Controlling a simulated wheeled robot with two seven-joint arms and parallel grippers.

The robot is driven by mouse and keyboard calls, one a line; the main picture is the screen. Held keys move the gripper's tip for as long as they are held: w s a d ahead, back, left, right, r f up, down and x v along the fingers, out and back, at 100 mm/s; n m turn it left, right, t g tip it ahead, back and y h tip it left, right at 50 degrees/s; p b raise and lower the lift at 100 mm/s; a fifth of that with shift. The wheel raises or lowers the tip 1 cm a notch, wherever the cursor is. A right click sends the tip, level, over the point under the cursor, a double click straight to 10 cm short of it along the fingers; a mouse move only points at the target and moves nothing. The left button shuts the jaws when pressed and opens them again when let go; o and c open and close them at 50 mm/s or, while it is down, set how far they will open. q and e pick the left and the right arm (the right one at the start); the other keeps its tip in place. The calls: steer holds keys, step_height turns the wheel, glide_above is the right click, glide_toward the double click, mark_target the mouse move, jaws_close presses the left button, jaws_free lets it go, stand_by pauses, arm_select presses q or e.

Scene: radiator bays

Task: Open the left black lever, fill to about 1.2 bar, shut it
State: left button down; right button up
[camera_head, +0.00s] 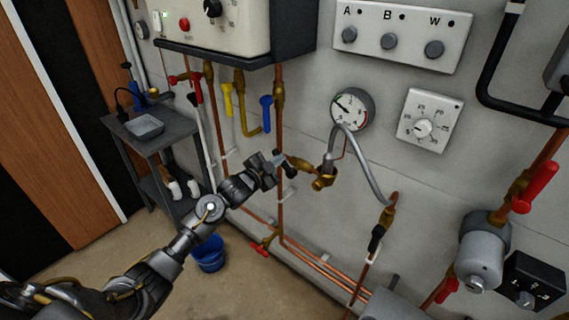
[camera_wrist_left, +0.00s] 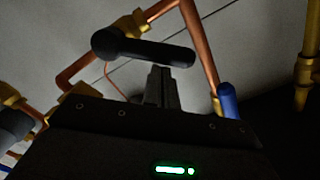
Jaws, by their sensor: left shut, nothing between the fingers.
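The left black lever (camera_head: 290,169) sits on the brass valve (camera_head: 323,178) at the left end of the grey filling hose (camera_head: 371,172). In the left wrist view the lever (camera_wrist_left: 150,48) lies across the picture, and its turn relative to the pipe is hard to judge. My left gripper (camera_head: 278,158) is shut and empty, its fingertips (camera_wrist_left: 160,72) close to the lever; I cannot tell if they touch. The right black lever (camera_head: 376,239) is below the hose's other end. The pressure gauge (camera_head: 352,110) has its needle toward the upper left; its numbers are too small to read.
A boiler casing (camera_head: 215,25) hangs above, with yellow (camera_head: 227,99) and blue (camera_head: 266,113) levers under it. A dial plate (camera_head: 429,121) is right of the gauge. A trolley (camera_head: 160,130) and blue bucket (camera_head: 208,253) stand lower left. Copper pipes run close behind my gripper.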

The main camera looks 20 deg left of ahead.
arm_select(q)
steer(key=shift+a, duration=0.1)
step_height(320, 180, up, 4)
steer(key=s+d+p, duration=0.1)
steer(key=d+p, duration=0.1)
steer(key=p, duration=0.3)
steer(key=b+v, duration=0.4)
steer(key=v, duration=0.6)
steer(key=shift+s+f+b, duration=0.35)
steer(key=shift+f, duration=0.1)
steer(key=shift+f, duration=0.1)
